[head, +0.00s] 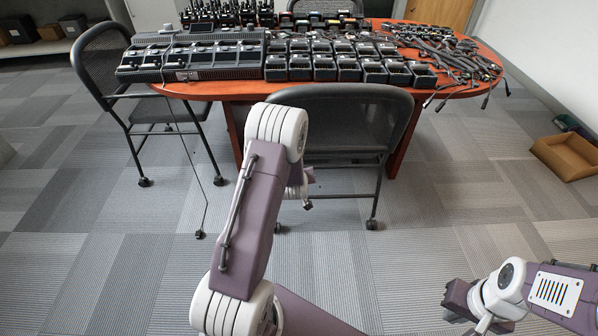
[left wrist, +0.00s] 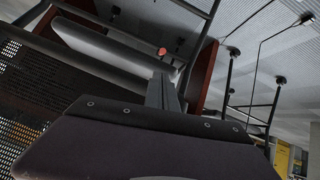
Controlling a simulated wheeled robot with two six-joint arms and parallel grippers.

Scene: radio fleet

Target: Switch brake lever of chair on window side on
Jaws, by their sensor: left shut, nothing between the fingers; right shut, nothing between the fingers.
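A dark mesh-backed chair (head: 345,97) stands at the near side of the table, and a second dark chair (head: 100,58) stands at its left end. I cannot tell which is on the window side. My left gripper (left wrist: 163,78) is shut and empty, low by the near chair; my own arm mostly hides it in the head view. In the left wrist view a small red round knob (left wrist: 162,51) shows just beyond the fingertips, against the underside of the chair; I cannot tell whether they touch. No brake lever is clearly recognisable. My right gripper (head: 462,301) is shut and empty at lower right.
An oval reddish table (head: 215,91) carries radio chargers (head: 205,57) and a heap of cables (head: 450,55) at its right end. A thin dark cable (head: 190,160) hangs at the left. An open cardboard box (head: 566,157) lies at right. The carpet between is clear.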

